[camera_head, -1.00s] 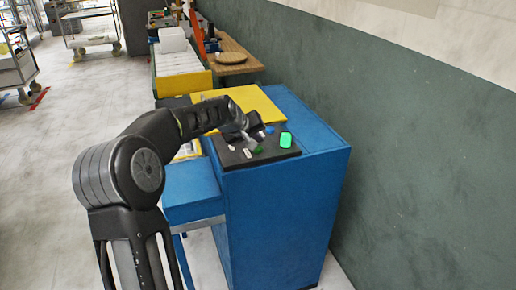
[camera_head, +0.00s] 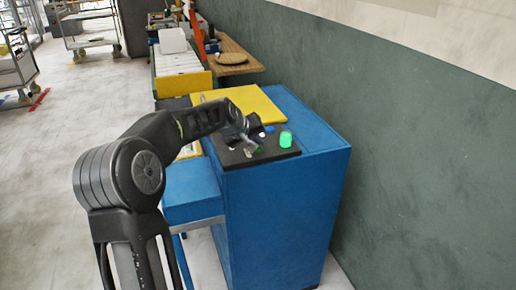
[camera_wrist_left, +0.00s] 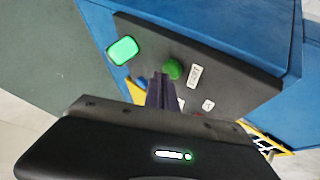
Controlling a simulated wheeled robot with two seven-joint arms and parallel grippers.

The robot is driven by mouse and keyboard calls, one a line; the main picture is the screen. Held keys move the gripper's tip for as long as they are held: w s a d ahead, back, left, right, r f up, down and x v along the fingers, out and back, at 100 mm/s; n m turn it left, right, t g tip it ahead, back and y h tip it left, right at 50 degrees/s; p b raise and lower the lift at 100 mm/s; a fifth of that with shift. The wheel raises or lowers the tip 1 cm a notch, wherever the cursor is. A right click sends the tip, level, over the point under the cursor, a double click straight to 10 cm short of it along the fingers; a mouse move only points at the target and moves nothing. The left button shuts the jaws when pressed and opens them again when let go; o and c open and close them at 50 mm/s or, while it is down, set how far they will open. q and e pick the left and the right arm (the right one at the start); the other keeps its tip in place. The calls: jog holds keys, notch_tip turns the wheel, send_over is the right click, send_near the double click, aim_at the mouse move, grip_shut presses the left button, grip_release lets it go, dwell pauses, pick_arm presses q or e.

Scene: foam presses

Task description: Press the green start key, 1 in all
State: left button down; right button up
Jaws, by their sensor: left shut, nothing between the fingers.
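A black control panel (camera_head: 234,157) tops the blue cabinet. It carries a round dark green key (camera_wrist_left: 173,69), which shows in the head view (camera_head: 260,150) right by my fingertips. A larger bright green rounded piece (camera_head: 286,139) sits at the panel's corner; it also shows in the wrist view (camera_wrist_left: 123,50). My left gripper (camera_head: 253,146) is shut and empty, angled down over the panel. In the wrist view its fingertips (camera_wrist_left: 160,78) are just left of the round green key. I cannot tell whether they touch it. My right gripper is out of view.
White labels (camera_wrist_left: 195,76) and a blue key (camera_wrist_left: 143,83) are on the panel near the fingers. The blue cabinet (camera_head: 275,215) stands beside a dark green wall (camera_head: 430,160). A yellow plate (camera_head: 252,101) lies behind the panel. Open floor (camera_head: 70,150) is at left.

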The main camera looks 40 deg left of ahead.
pick_arm(q)
jog(key=shift+f+b, duration=0.35)
jog(key=shift+f, duration=0.15)
dwell(0.5)
jog(key=shift+r+p, duration=0.65)
jog(key=shift+r, duration=0.35)
